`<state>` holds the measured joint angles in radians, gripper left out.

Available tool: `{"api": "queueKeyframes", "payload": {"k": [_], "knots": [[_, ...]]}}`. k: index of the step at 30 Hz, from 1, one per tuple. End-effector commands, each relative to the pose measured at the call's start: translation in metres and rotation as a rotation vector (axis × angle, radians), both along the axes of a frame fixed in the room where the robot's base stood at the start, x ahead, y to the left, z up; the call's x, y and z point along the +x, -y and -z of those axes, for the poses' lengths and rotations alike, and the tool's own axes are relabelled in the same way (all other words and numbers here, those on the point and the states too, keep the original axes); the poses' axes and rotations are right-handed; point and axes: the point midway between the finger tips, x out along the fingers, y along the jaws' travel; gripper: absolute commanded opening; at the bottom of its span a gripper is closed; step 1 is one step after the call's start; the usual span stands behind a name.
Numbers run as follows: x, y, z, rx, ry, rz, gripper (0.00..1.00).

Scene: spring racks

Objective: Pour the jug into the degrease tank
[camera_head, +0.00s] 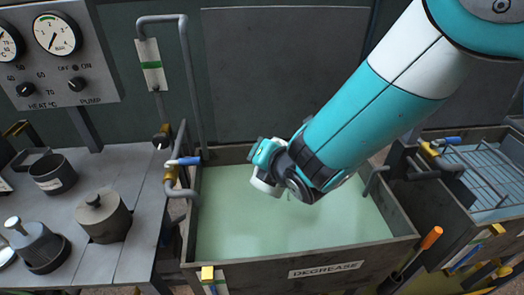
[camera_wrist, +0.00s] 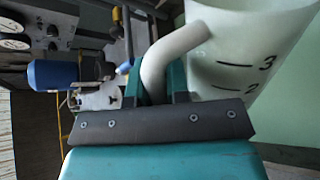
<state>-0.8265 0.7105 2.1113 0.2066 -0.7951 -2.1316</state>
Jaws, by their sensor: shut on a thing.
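The degrease tank (camera_head: 333,258) is a dark open tank, labelled DEGREASE on its front, holding pale green liquid. My gripper (camera_head: 268,160) is above the liquid, near the middle of the tank. In the wrist view, my gripper (camera_wrist: 157,85) is shut on the curved handle of a white jug (camera_wrist: 245,45) with black marks 2 and 3. The jug's body is beside the fingers, cut off by the picture's edge. My arm largely hides the jug in the head view. Its tilt and contents cannot be told, and I see no clear stream.
A grey bench (camera_head: 97,262) at left holds a dark pot (camera_head: 53,174), a lidded pot (camera_head: 103,218) and other vessels. Pipes with a blue-handled valve (camera_head: 184,161) rise at the tank's left edge. Another tank with a wire rack (camera_head: 482,170) stands at right.

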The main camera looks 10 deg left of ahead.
Motion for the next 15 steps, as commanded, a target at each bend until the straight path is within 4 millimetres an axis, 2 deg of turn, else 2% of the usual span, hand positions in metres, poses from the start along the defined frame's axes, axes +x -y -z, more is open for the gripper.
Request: {"api": "queueKeyframes", "payload": {"k": [15], "knots": [[0.006,0.004,-0.015,0.062,-0.109,0.002,0.00]]}}
